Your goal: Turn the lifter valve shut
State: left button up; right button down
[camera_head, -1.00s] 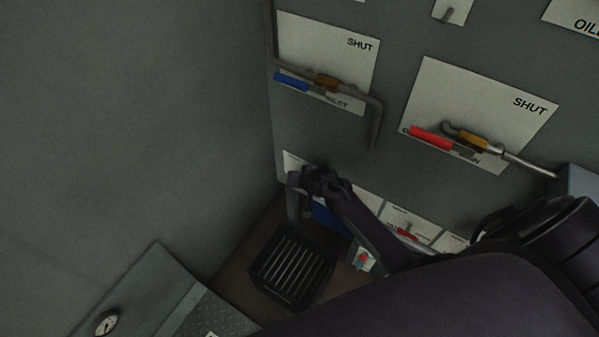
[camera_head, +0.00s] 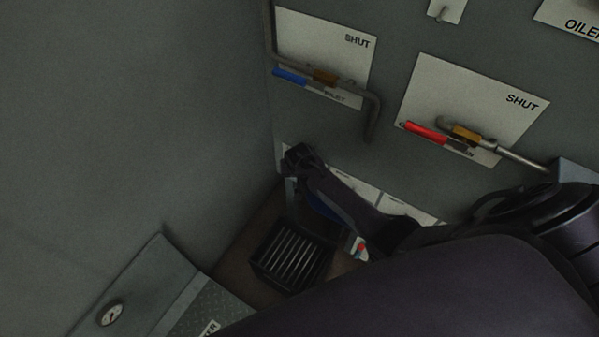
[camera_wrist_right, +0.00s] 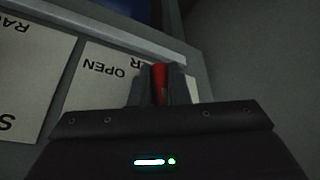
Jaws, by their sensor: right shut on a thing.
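In the right wrist view, a red valve handle (camera_wrist_right: 159,85) stands between the two dark fingers of my right gripper (camera_wrist_right: 160,78), which is shut on it. Behind it is a white placard (camera_wrist_right: 100,95) reading OPEN, with a letter R showing beside the handle. The rest of its label is hidden, so I cannot read the valve's full name. In the head view my right gripper (camera_head: 299,158) is at the low left of the grey panel, near the corner. It hides the handle there. My left gripper is not in view.
Above are a blue-handled valve (camera_head: 290,76) and a red-handled valve (camera_head: 426,132), each on a placard marked SHUT. A bent grey pipe (camera_head: 374,118) hangs down close above my right arm. A black slatted box (camera_head: 292,257) stands below, and a gauge (camera_head: 110,313) is at lower left.

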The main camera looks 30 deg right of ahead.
jog(key=c, duration=1.4)
grip_release()
jog(key=shift+s+a+r, duration=0.1)
jog(key=shift+r, duration=0.35)
jog(key=shift+p+v, duration=0.3)
jog(key=shift+v, duration=3.1)
jog(key=shift+s+f, duration=0.1)
